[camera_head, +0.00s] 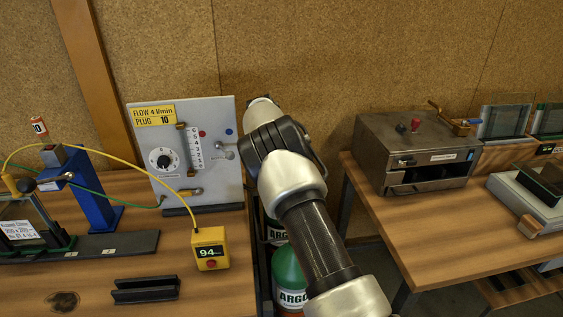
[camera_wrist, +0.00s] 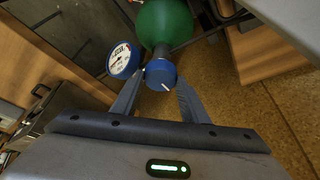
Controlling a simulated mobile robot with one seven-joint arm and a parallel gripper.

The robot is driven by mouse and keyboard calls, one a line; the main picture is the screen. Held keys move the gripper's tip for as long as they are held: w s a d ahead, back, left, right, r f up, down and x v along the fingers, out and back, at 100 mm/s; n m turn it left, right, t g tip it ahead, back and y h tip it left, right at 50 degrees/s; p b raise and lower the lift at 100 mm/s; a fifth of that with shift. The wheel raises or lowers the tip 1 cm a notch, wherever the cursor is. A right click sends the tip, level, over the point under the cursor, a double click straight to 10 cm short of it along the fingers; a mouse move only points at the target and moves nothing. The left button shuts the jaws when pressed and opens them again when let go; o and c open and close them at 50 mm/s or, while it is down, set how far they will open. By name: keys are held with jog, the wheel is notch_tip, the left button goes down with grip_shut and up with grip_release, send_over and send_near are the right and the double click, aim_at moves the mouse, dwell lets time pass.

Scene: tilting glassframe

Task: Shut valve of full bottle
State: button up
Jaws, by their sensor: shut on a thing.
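In the wrist view a green bottle (camera_wrist: 165,22) has a blue valve knob (camera_wrist: 160,74) with a white mark on its face. A blue-rimmed round pressure gauge (camera_wrist: 123,60) sits beside the knob. My gripper (camera_wrist: 160,84) has its two fingers on either side of the knob, shut on it. In the head view my arm reaches down behind the table gap, and my gripper is hidden there. I cannot tell which one I hold.
A grey panel (camera_head: 222,115) with a flow tube and dial reads "FLOW 4 l/min, PLUG 10". A yellow box (camera_head: 209,248) shows 94 on the left table. A metal oven (camera_head: 425,140) stands on the right table. The gap between the tables is narrow.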

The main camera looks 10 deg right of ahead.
jog(key=shift+m, duration=0.5)
jog(key=shift+f, duration=0.1)
jog(key=o, duration=1.1)
jog(key=shift+c, duration=0.2)
jog(key=shift+a, duration=0.1)
jog(key=v, duration=1.7)
jog(key=shift+w+a+r+b, duration=0.15)
jog(key=shift+a+r+b, duration=0.05)
jog(key=shift+r+b, duration=0.1)
